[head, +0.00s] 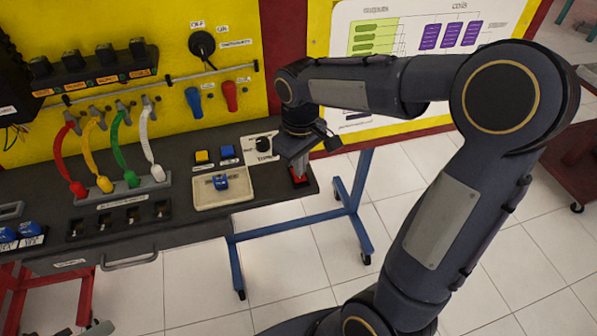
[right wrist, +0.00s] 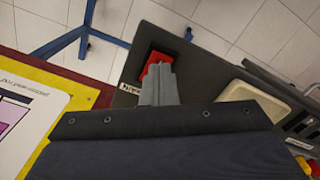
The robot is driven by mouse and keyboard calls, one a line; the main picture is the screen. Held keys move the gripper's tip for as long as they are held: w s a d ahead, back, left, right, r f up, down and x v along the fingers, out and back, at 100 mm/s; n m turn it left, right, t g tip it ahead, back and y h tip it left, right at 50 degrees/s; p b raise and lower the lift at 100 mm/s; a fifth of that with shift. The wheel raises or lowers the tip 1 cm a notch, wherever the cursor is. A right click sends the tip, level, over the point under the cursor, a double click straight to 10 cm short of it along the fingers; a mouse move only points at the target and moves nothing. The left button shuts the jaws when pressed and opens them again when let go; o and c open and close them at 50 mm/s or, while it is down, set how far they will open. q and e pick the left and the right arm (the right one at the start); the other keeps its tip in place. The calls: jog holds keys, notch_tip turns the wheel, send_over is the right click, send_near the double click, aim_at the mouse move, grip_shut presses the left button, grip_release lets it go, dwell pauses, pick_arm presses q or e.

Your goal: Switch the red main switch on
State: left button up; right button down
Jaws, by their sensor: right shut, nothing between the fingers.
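The red main switch (head: 299,180) sits at the right end of the dark bench top, and its red body also shows in the right wrist view (right wrist: 158,62). My right gripper (head: 298,168) points down at the switch with its fingers shut and nothing between them. In the right wrist view the fingertips (right wrist: 158,76) overlap the lower part of the red switch. I cannot tell whether they touch it, and they hide part of it. A label plate lies beside the switch. My left gripper is not in view.
A beige tray (head: 238,195) with a blue item stands left of the switch. A black knob (head: 264,144), yellow and blue buttons, and coloured cables (head: 119,160) are further left. A yellow panel (head: 180,100) rises behind. A blue metal frame (head: 290,228) stands right of the bench on the tiled floor.

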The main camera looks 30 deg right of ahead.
jog(key=shift+f+b, duration=0.7)
jog(key=shift+f, duration=0.25)
dwell(0.6)
notch_tip(320, 180, up, 7)
jog(key=p, duration=0.6)
jog(key=shift+r, duration=0.1)
dwell(0.3)
jog(key=shift+s, duration=0.1)
jog(key=s+a+r+m+t+y, duration=0.1)
jog(key=s+a+m+t+y, duration=0.1)
jog(key=s, duration=0.6)
jog(key=s+a+r+m+t+y, duration=0.1)
jog(key=s+a+m+t, duration=0.1)
jog(key=s, duration=0.6)
jog(key=shift+s+r+m+t+y, duration=0.15)
jog(key=shift+s+m+t+y, duration=0.3)
jog(key=shift+t, duration=0.35)
